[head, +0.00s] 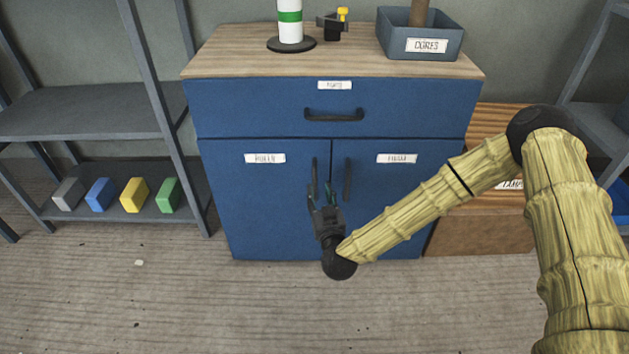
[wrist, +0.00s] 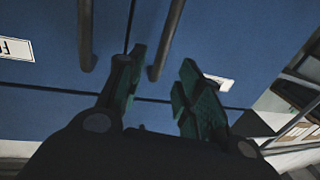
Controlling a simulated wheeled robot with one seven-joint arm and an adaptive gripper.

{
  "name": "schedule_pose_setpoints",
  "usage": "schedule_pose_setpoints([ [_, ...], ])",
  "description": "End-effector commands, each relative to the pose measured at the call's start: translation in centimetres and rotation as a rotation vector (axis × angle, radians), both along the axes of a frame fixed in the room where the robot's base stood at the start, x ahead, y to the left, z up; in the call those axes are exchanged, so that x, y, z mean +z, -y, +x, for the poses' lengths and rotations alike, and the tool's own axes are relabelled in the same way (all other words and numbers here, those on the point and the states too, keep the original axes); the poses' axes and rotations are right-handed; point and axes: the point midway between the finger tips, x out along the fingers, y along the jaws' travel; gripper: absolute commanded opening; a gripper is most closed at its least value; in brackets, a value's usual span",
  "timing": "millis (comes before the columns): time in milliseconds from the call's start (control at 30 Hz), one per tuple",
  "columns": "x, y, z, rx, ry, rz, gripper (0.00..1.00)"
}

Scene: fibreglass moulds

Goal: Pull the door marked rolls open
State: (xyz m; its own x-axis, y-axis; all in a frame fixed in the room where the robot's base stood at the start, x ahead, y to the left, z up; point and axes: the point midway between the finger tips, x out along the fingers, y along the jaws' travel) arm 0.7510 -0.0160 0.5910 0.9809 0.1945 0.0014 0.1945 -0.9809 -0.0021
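The blue cabinet has two lower doors. The left door (head: 262,210) bears a white label (head: 265,158) that looks like "rolls", though its print is blurred. Its dark upright handle (head: 314,170) is near the middle seam and also shows in the wrist view (wrist: 168,35). The door is shut. My gripper (head: 321,196) is open and empty, in front of the doors by the lower part of that handle. In the wrist view, the handle lies ahead between the spread fingers (wrist: 162,65). I cannot tell whether they touch it.
The right door (head: 400,205) has its own handle (head: 347,178) close by. A drawer (head: 400,110) is above. A grey shelf (head: 90,108) stands at left, a wooden crate (head: 470,238) at right. The floor (head: 190,300) in front is mostly clear.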

Motion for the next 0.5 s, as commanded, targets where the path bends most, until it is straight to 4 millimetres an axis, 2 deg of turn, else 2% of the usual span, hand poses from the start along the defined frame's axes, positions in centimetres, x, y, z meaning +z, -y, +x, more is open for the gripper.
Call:
schedule_pose_setpoints([
  [300, -0.1, -0.9, 5.0, -0.002, 0.0, 0.0, 0.35],
  [500, -0.1, -1.3, 6.7, -0.001, -0.001, 0.0, 0.35],
])
